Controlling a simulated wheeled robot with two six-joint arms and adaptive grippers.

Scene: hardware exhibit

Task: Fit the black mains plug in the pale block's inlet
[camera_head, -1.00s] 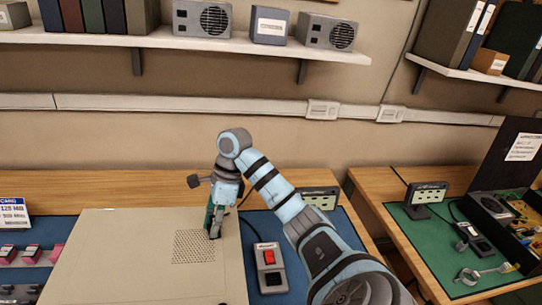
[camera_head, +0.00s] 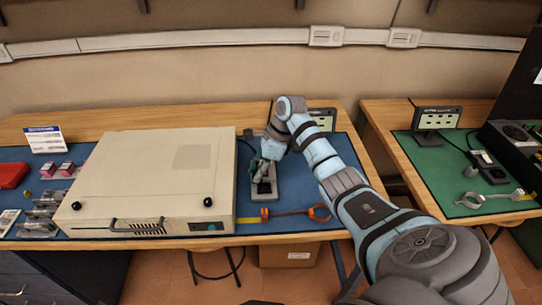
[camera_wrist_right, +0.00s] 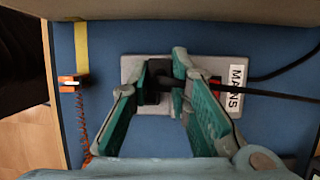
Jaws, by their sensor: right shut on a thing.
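The pale grey block (camera_head: 257,196) lies on the blue mat, right of the beige case. In the right wrist view the block (camera_wrist_right: 132,72) shows its MAINS label (camera_wrist_right: 236,92) and part of a red switch (camera_wrist_right: 215,80). My right gripper (camera_head: 263,168) is directly over the block and points down. In the wrist view its teal fingers (camera_wrist_right: 165,70) are shut on the black mains plug (camera_wrist_right: 166,83), whose cable (camera_wrist_right: 270,94) runs off to the right. The plug is at the block's dark inlet area. The fingers partly hide it, and I cannot tell whether it is seated. My left gripper is out of view.
The beige case (camera_head: 140,185) stands close left of the block. A small display panel (camera_head: 322,119) stands behind my right arm. A second bench with a green mat (camera_head: 450,180) is at right.

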